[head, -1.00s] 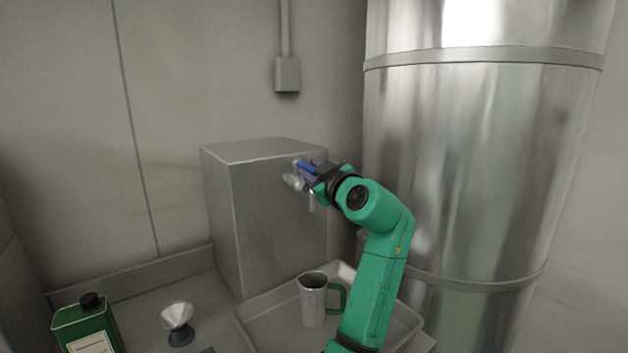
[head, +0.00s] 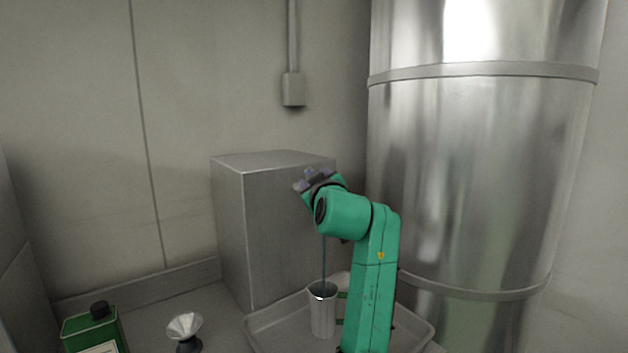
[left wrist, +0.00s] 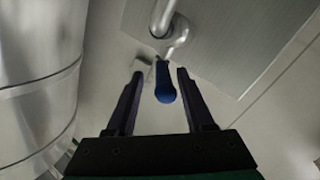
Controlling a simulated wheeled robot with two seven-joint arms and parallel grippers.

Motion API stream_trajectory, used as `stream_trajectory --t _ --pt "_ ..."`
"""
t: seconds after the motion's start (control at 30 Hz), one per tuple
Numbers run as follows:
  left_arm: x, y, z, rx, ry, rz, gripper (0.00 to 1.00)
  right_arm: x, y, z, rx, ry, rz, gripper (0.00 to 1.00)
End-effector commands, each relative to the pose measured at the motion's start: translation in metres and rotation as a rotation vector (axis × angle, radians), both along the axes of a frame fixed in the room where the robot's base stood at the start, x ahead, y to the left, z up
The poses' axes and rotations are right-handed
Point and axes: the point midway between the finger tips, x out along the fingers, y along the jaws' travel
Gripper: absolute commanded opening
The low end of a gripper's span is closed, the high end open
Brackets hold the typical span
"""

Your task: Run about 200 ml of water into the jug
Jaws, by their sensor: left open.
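The steel jug (head: 323,318) stands upright in the tray, under the tap, its green handle partly behind my arm. A thin bluish stream of water (head: 324,263) falls into its open top; the water level inside cannot be read. My left gripper (head: 303,183) is at the tap on the front of the steel box; in the left wrist view its two fingers (left wrist: 160,78) are open. The tap's blue lever (left wrist: 165,86) lies between them with gaps on both sides. The metal tap body (left wrist: 172,32) shows beyond. In the head view my arm hides the spout.
A large steel tank (head: 470,190) stands close on the right.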

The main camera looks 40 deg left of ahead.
Motion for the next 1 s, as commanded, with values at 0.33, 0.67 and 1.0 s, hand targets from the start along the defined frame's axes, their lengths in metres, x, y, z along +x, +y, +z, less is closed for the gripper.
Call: stream_trajectory --t 0.33,0.67,1.0 --pt "-0.038 -0.055 -0.007 -0.001 -0.004 -0.005 0.53 -0.002 -0.002 -0.033 -0.003 0.004 0.0 0.5" --pt "-0.081 -0.115 -0.003 0.001 0.001 -0.002 0.53 -0.003 -0.002 -0.054 -0.003 0.004 0.001 0.5" --pt "-0.082 -0.118 -0.001 0.002 0.005 -0.003 0.3 -0.002 0.0 -0.053 0.0 0.004 0.0 0.5"
